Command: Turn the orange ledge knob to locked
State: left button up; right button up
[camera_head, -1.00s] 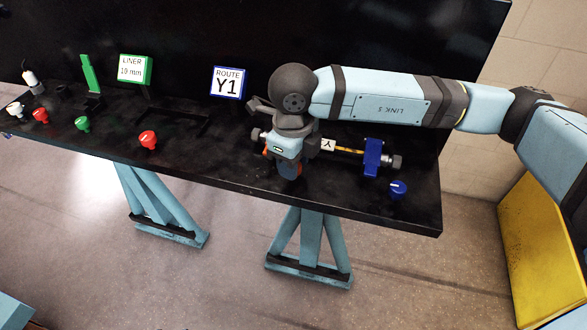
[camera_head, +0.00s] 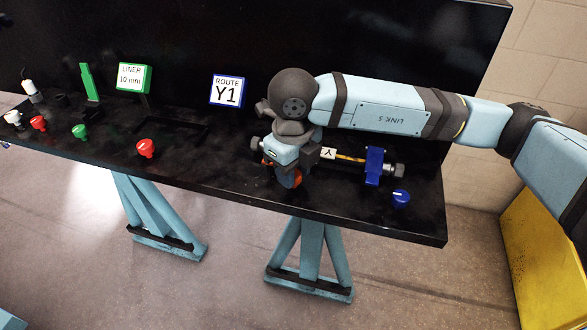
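The orange ledge knob (camera_head: 297,181) is at the front of the black bench, mostly hidden under my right gripper. My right gripper (camera_head: 287,179) points down at it from above, its wrist over the ledge. Its fingers are at the knob, but the view from above hides whether they are closed on it. Which way the knob's mark points is also hidden. My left gripper is not in view.
A blue knob (camera_head: 401,198) and a blue clamp (camera_head: 374,166) on a hose fixture are to the right. Red (camera_head: 146,148), green (camera_head: 80,131) and white knobs line the ledge at left. A Y1 sign (camera_head: 228,90) and a liner sign (camera_head: 134,77) stand behind.

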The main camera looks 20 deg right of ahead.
jog(key=shift+o, duration=0.5)
jog(key=shift+r, duration=0.1)
notch_tip(320, 180, up, 14)
dwell(0.4)
jog(key=shift+f, duration=0.2)
